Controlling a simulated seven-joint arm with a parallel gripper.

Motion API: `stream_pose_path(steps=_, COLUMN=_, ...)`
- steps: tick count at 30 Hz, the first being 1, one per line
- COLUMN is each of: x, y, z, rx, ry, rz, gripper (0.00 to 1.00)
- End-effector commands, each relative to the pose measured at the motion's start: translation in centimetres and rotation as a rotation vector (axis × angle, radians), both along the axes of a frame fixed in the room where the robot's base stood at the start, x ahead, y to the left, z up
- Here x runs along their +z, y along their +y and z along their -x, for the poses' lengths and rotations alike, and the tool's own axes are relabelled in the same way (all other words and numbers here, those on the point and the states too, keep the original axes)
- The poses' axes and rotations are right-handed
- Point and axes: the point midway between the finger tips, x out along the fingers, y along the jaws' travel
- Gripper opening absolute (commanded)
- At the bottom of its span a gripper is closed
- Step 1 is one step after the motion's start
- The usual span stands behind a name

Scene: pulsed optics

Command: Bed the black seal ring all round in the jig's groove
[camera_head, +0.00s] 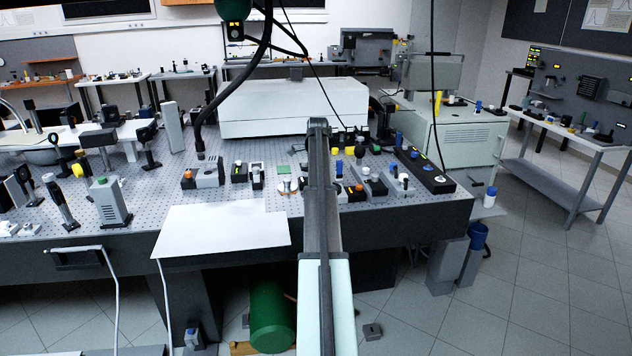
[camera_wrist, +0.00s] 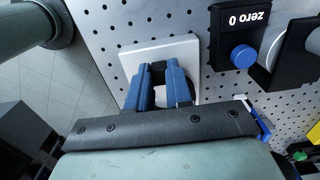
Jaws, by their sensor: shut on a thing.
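My gripper (camera_wrist: 158,75) shows in the wrist view with its two blue fingers close together, shut on a small dark piece. This piece looks like the black seal ring (camera_wrist: 158,66), but the fingers hide most of it. Below the fingertips is a white square plate (camera_wrist: 186,50), which seems to be the jig, on the perforated table. The groove is hidden, and I cannot tell how much of the ring lies in it. In the head view my own arm covers the gripper and the work spot.
A black mount marked "zero 0" (camera_wrist: 234,40) with a blue knob (camera_wrist: 243,56) stands close right of the plate. The optical table's edge lies to the left in the wrist view. In the head view, a white sheet (camera_head: 222,226) covers the table's front, and several small mounts stand around my arm.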

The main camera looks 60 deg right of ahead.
Motion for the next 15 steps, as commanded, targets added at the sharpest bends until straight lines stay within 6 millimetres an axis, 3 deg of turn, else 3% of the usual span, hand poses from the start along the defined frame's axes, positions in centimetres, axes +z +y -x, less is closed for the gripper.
stream_pose_path(steps=15, x=-1.08, y=0.01, z=0.01, rx=0.0, ry=0.0, rz=0.0, gripper=0.0)
